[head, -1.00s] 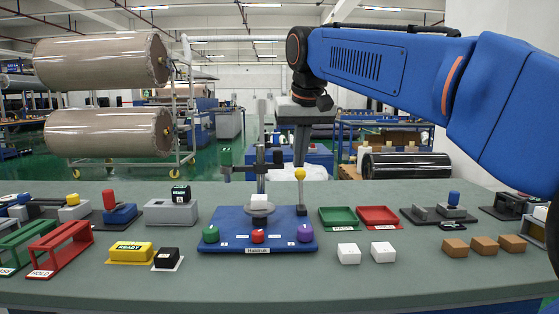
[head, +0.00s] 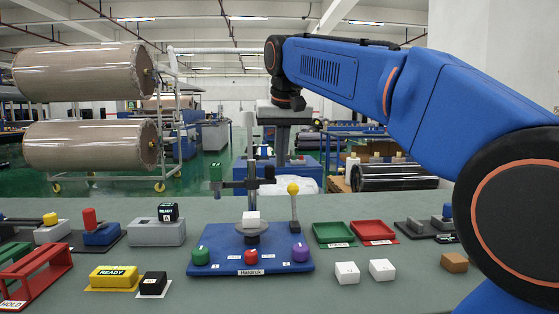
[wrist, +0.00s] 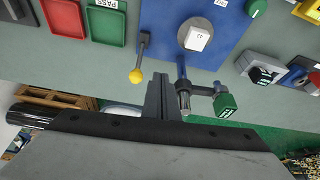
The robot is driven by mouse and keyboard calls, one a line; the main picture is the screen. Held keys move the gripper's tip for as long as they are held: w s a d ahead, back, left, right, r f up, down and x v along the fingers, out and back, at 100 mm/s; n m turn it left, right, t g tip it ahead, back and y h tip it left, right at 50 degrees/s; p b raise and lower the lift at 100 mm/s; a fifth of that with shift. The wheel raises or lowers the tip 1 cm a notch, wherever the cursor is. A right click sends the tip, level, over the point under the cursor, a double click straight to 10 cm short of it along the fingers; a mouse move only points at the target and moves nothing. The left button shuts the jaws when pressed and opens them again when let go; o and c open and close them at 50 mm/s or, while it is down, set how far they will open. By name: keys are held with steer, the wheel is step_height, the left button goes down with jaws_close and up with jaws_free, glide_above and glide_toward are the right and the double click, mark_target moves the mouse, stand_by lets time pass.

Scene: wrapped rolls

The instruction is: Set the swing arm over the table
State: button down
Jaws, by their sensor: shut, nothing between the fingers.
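A blue fixture (head: 274,264) on the bench carries a small round grey table (head: 252,238) with a white block (head: 251,218) on it. At its back stands a dark post with the swing arm (head: 232,184). The swing arm points left, off the round table, and ends in a green head (head: 215,172). It also shows in the wrist view (wrist: 203,92), green head (wrist: 225,104) outermost. My gripper (head: 282,158) hangs behind the fixture, right of the post. In the wrist view my gripper (wrist: 158,82) is shut and empty, close beside the post; contact cannot be told.
A yellow-knobbed lever (head: 293,205) stands upright at the fixture's right, close to my gripper. Green, red and violet knobs line the front. Green (head: 333,234) and red (head: 373,232) trays lie to the right. White blocks (head: 347,272) sit in front of them.

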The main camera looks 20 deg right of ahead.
mark_target(271, 171)
steer(key=w+d+f, duration=0.1)
steer(key=w+f, duration=0.5)
steer(key=f, duration=0.1)
steer(key=shift+w+d+f, duration=0.25)
steer(key=shift+w+d, duration=0.05)
steer(key=shift+w, duration=0.1)
stand_by(0.4)
steer(key=w+n+g+y, duration=0.1)
steer(key=w+n+y, duration=0.3)
steer(key=w+n, duration=0.6)
steer(key=shift+w+a+n, duration=0.25)
steer(key=shift+w+n, duration=0.15)
steer(key=shift+n, duration=1)
steer(key=shift+w+a, duration=0.1)
steer(key=shift+a, duration=0.05)
